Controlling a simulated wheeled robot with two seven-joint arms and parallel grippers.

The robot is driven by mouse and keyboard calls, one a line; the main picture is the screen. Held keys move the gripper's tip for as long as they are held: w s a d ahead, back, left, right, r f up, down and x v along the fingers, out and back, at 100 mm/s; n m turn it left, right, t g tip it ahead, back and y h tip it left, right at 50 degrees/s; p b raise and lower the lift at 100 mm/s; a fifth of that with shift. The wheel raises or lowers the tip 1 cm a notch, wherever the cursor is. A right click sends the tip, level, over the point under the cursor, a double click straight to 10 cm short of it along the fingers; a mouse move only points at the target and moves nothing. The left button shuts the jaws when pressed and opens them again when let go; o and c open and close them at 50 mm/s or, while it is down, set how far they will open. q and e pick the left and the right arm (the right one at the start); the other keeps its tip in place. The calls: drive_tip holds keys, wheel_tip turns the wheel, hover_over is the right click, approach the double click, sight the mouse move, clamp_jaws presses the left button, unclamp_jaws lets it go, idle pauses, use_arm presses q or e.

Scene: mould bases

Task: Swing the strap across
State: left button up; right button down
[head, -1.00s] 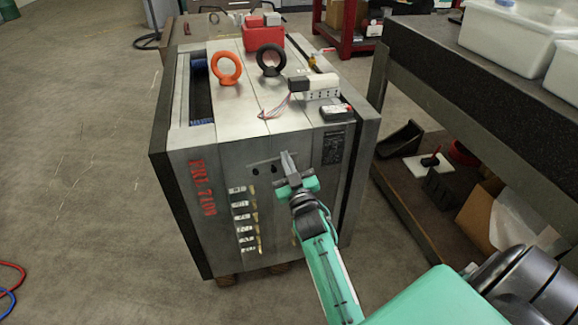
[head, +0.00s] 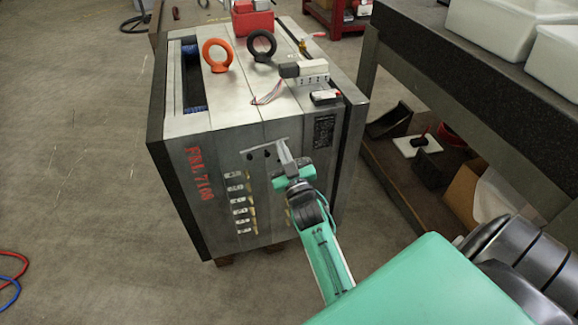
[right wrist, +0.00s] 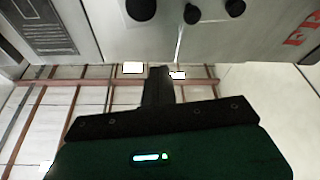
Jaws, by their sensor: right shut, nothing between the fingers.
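The mould base (head: 222,140) is a large grey steel block standing on the floor. A thin grey bar, which looks like the strap (head: 259,150), lies roughly level on its front face near the top. Dark round holes or knobs show just under the bar. My right gripper (head: 284,150) is shut and empty at the bar's right end; I cannot tell whether it touches. In the right wrist view the gripper's dark fingers (right wrist: 158,88) are together near the block face, with several dark round knobs (right wrist: 192,14) beyond. My left gripper is out of view.
An orange lifting eye (head: 218,56), a black lifting eye (head: 262,45) and a white connector block (head: 303,72) stand on top. A dark bench (head: 480,85) with white bins is on the right.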

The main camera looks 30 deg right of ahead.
drive_tip(key=shift+v, duration=2.7)
drive_tip(key=shift+a, duration=0.1)
